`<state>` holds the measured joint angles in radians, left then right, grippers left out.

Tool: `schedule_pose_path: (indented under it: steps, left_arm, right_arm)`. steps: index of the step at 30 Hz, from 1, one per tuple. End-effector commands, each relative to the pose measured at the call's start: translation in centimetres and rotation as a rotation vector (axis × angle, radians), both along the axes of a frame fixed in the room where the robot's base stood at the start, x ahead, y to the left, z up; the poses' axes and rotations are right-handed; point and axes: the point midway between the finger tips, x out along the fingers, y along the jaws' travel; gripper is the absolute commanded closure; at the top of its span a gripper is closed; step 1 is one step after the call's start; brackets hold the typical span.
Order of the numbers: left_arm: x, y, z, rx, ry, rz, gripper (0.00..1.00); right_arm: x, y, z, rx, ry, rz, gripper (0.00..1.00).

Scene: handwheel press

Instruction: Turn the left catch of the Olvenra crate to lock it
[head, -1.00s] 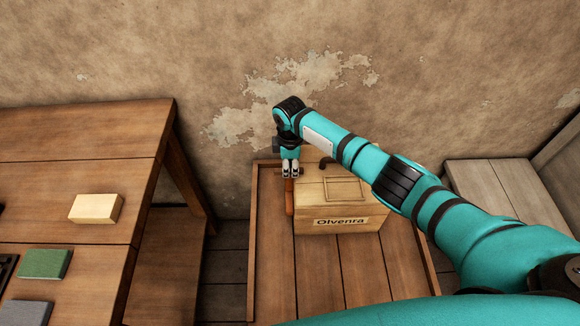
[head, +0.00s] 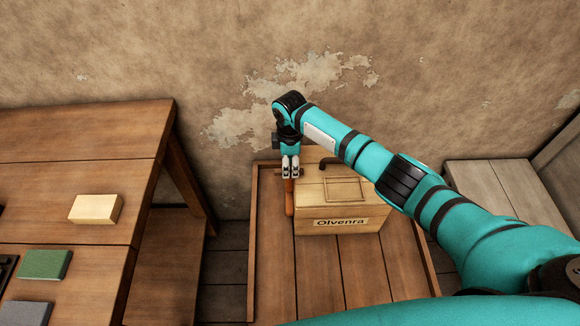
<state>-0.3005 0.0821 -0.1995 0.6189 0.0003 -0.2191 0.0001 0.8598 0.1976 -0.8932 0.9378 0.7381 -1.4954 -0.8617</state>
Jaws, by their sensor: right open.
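The Olvenra crate (head: 331,215) is a light wooden box with its name on a front label. It stands on a low wooden table with raised edges. My right gripper (head: 290,177) points down at the crate's left side, its fingertips slightly apart. A reddish-brown bar (head: 289,199), which looks like the left catch, lies below the fingertips along that side. The fingertips hide its far end, and I cannot tell whether they touch it. My left gripper is not in view.
The low table (head: 270,285) has bare planks in front of the crate. A workbench (head: 60,165) at left holds a pale block (head: 96,209), a green block (head: 45,264) and a grey block (head: 26,313). A plastered wall (head: 150,50) stands close behind.

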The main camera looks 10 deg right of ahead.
Motion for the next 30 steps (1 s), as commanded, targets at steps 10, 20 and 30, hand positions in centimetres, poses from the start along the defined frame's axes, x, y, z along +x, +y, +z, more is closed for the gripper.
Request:
schedule_pose_path:
  steps: [10, 20, 30]
  left_arm:
    - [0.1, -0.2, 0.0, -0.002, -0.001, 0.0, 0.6]
    - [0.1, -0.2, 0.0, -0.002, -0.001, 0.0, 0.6]
    - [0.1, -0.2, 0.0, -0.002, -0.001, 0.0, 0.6]
  right_arm:
    - [0.1, 0.0, 7.4, 0.0, -0.005, 0.0, 0.6]
    - [0.0, 0.0, 10.2, 0.001, -0.002, 0.0, 0.6]
    - [0.1, 0.0, 10.2, 0.0, -0.002, 0.0, 0.6]
